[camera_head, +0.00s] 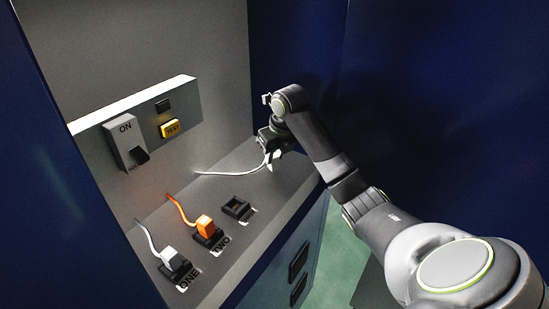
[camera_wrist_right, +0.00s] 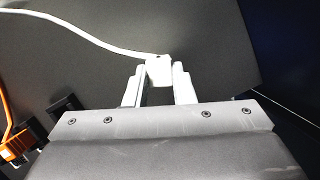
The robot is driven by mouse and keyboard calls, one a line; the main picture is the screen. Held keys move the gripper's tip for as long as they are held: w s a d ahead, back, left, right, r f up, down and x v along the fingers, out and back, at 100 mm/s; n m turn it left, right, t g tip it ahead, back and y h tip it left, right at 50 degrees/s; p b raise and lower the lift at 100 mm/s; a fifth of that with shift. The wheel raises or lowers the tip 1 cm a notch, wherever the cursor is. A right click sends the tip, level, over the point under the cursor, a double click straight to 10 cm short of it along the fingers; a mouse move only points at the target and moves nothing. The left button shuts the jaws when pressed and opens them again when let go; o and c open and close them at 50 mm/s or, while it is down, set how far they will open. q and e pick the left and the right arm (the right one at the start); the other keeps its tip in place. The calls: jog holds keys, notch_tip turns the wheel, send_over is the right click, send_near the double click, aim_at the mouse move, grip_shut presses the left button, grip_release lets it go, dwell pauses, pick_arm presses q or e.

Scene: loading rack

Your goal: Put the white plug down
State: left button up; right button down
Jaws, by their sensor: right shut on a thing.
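My right gripper (camera_head: 270,150) is shut on a white plug (camera_head: 273,160) over the right part of the grey shelf (camera_head: 235,171). In the right wrist view the white plug (camera_wrist_right: 159,70) sits between the two fingertips of my gripper (camera_wrist_right: 158,82), with its white cable (camera_wrist_right: 75,27) running off to the left. I cannot tell whether the plug touches the shelf. Another white plug (camera_head: 170,257) is in the socket marked ONE. My left gripper is not in view.
An orange plug (camera_head: 205,227) is in socket TWO. A third socket (camera_head: 236,207) is empty. A grey ON switch box (camera_head: 126,143) and a yellow TEST button (camera_head: 170,129) are on the back panel. Blue walls stand at both sides. The shelf around the held plug is clear.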

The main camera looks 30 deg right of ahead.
jog(key=shift+s+f, duration=0.1)
jog(key=shift+f, duration=0.8)
jog(key=c, duration=1.2)
grip_release()
jog(key=shift+c, duration=0.2)
jog(key=shift+r, duration=0.3)
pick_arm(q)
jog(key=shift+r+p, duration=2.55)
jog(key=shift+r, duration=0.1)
pick_arm(e)
jog(key=v, duration=1.1)
jog(key=shift+s+r, duration=0.15)
jog(key=shift+r, duration=0.2)
